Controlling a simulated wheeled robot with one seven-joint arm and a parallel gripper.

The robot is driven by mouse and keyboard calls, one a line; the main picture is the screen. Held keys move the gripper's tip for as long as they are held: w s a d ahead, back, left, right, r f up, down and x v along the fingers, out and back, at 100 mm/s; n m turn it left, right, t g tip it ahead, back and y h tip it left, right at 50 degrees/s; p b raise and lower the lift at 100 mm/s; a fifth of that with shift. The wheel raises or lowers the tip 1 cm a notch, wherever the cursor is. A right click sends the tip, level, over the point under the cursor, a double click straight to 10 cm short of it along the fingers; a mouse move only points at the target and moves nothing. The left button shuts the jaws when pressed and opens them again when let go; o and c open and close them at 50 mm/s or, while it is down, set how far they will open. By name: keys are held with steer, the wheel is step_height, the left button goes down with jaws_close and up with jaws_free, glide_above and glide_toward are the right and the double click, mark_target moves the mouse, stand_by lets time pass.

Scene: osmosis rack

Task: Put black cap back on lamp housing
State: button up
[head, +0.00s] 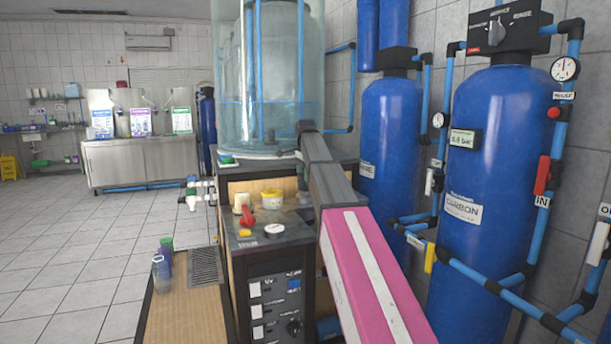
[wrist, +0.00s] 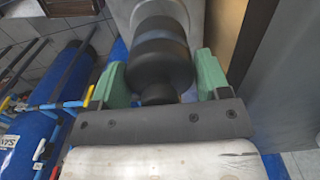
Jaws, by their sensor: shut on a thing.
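My gripper (wrist: 161,66) shows in the wrist view with its two green fingers shut on a black cap (wrist: 155,60). The cap is a dark, rounded cylinder with a narrower knob toward the gripper's palm. A pale grey surface (wrist: 205,18) lies behind the cap's far end; I cannot tell whether it is the lamp housing, or whether the cap touches it. In the head view my arm reaches forward past the bench, and the gripper and cap cannot be made out there.
Large blue tanks (head: 497,190) with pipes and valves stand at the right. Tiled floor (head: 60,270) is open at the left.

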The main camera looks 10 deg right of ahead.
steer(key=shift+f, duration=0.15)
steer(key=shift+f, duration=0.75)
steer(key=shift+f, duration=0.3)
stand_by(0.3)
steer(key=o, duration=1)
steer(key=shift+r, duration=4.5)
